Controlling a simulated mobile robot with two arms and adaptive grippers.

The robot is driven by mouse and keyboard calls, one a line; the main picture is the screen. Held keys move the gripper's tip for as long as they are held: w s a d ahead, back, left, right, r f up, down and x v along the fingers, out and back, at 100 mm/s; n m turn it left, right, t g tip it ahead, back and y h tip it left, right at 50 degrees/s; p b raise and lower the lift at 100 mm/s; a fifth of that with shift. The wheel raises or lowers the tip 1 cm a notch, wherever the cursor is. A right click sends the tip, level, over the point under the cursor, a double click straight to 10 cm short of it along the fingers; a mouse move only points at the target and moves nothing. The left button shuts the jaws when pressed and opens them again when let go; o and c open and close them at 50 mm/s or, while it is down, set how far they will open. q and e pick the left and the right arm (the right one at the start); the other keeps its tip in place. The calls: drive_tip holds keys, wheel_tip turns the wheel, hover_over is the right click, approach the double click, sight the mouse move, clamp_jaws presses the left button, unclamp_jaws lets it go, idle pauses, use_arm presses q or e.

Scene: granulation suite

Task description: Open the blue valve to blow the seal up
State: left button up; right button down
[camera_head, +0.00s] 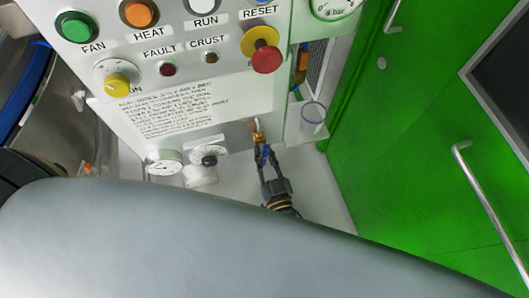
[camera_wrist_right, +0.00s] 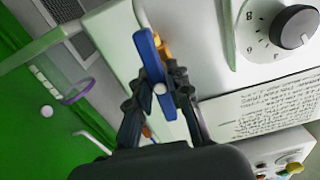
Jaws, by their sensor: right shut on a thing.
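The blue valve handle (camera_wrist_right: 149,55) is a flat bar with a round pale bolt at its middle. It sits in front of a brass fitting (camera_wrist_right: 163,46), which also shows in the head view (camera_head: 257,133). My right gripper (camera_wrist_right: 160,84) is shut on the blue handle, its fingers on either side near the bolt. In the head view my right gripper (camera_head: 265,165) covers most of the blue handle, and only small bits of blue show. My left gripper is in neither view.
A control panel (camera_head: 185,85) with buttons, a yellow knob (camera_head: 118,84) and a red stop button (camera_head: 266,59) stands above. A dial gauge (camera_head: 164,162) and a black knob (camera_head: 209,160) are left of the gripper. A clear cup (camera_head: 313,113) and green door (camera_head: 425,130) are right.

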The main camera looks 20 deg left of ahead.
drive_tip(key=shift+f+n, duration=0.15)
drive_tip(key=shift+n, duration=0.35)
drive_tip(key=c, duration=1.2)
unclamp_jaws()
drive_tip(key=v, duration=1.2)
